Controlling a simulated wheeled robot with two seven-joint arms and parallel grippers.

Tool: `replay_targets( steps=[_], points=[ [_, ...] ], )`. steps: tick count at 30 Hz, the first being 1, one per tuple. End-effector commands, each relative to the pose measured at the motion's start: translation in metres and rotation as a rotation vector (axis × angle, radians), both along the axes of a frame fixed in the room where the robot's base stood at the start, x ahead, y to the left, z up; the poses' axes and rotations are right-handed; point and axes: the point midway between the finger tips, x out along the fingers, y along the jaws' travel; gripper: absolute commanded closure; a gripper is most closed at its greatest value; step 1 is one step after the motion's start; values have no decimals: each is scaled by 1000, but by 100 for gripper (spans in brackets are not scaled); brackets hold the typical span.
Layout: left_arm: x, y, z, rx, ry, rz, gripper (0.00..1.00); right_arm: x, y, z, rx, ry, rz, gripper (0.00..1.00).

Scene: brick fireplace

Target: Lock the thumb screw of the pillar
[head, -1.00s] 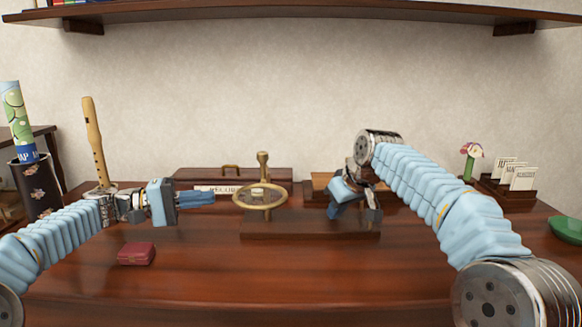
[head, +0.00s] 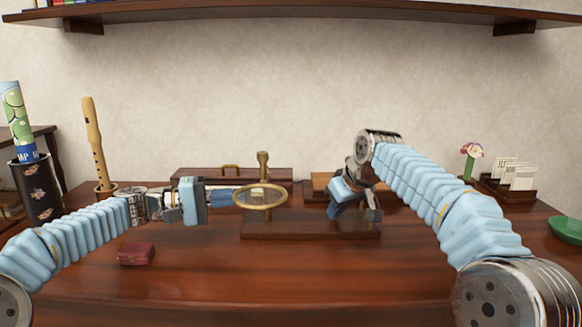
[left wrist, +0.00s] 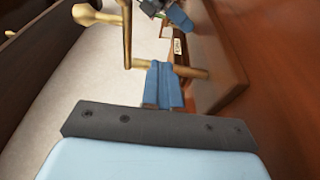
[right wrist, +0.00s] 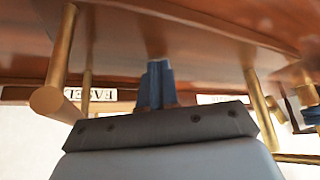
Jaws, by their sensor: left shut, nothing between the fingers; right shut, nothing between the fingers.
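A brass stand with a flat ring (head: 262,197) and a knobbed brass top (head: 263,160) rises from a dark wooden base (head: 300,229). My left gripper (head: 234,196) is shut and empty at the ring's left side. In the left wrist view its fingertips (left wrist: 162,66) overlap a horizontal-looking brass pillar (left wrist: 195,72); contact cannot be told. The ring (left wrist: 127,35) shows edge-on there. My right gripper (head: 336,212) is shut and empty over the base's right part; its fingers (right wrist: 156,72) show between brass posts (right wrist: 62,60). I cannot clearly make out the thumb screw.
A small red box (head: 136,253) lies at front left. A wooden recorder (head: 94,143) and a dark canister (head: 38,190) stand at left. A wooden box (head: 200,174) lies behind. Cards (head: 515,175) and a green dish (head: 566,229) are at right.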

Motion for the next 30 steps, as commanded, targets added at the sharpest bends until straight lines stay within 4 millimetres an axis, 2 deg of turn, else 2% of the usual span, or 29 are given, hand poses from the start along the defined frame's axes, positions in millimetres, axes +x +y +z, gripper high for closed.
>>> replay_targets(
  steps=[1, 30],
  points=[
    [0, 0, -1, 0, 0, 0, 100, 0, 0, -8, -7, 16, 1, 100],
    [9, 0, -5, 0, 0, 0, 100, 0, 0, -8, -7, 16, 0, 100]
  ],
)
